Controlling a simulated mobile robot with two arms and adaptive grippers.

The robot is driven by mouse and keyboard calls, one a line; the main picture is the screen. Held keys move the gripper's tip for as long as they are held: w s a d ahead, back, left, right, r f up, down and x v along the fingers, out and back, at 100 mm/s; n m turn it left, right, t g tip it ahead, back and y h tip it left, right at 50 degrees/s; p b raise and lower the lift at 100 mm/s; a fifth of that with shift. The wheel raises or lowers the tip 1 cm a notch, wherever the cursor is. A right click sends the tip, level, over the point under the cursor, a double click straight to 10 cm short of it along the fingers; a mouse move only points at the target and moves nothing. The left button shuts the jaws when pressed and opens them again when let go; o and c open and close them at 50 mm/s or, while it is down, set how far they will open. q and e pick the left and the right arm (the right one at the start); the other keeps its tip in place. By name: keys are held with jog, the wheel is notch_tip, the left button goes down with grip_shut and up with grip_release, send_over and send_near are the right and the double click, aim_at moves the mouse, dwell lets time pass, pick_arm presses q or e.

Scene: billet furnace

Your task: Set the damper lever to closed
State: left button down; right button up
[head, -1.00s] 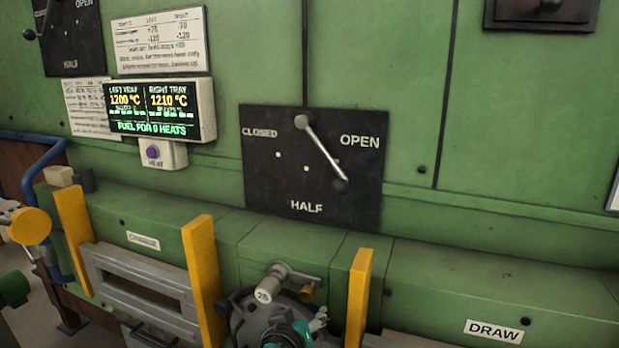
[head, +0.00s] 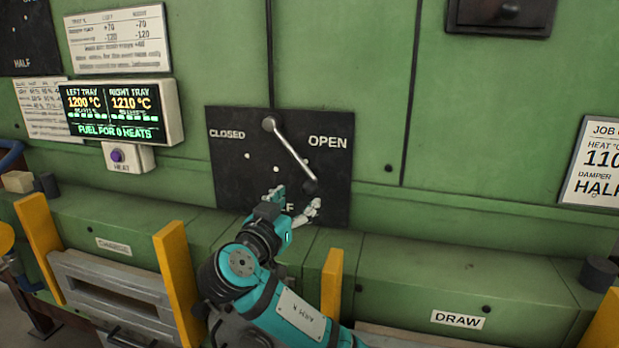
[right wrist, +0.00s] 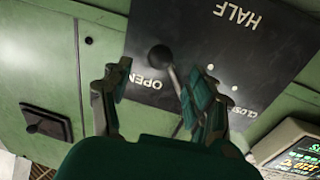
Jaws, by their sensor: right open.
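The damper lever (head: 291,151) is a pale rod on a black plate (head: 228,178) marked CLOSED, HALF and OPEN. Its pale hub is at the top, and its dark knob (head: 310,187) points down and right, on the OPEN side. My right gripper (head: 296,202) is open just below the knob and covers part of the HALF label. In the right wrist view, the dark knob (right wrist: 160,56) shows between and beyond the open fingertips (right wrist: 157,78); contact cannot be told. My left gripper is not in view.
A furnace display (head: 122,112) and a purple-button box (head: 129,157) are left of the plate. A green ledge (head: 420,255) runs below, with yellow posts (head: 176,265) in front. A job card (head: 596,165) at right reads damper HALF.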

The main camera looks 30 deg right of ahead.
aim_at(307, 190)
jog(key=p+x, duration=0.2)
jog(key=x, duration=0.4)
jog(key=shift+d+r+p, duration=0.1)
jog(key=shift+r+p, duration=0.1)
jog(key=shift+p, duration=0.15)
jog(key=shift+w+d+f, duration=0.2)
jog(key=shift+w+d, duration=0.3)
jog(key=shift+d, duration=0.05)
jog(key=shift+c, duration=0.4)
grip_shut()
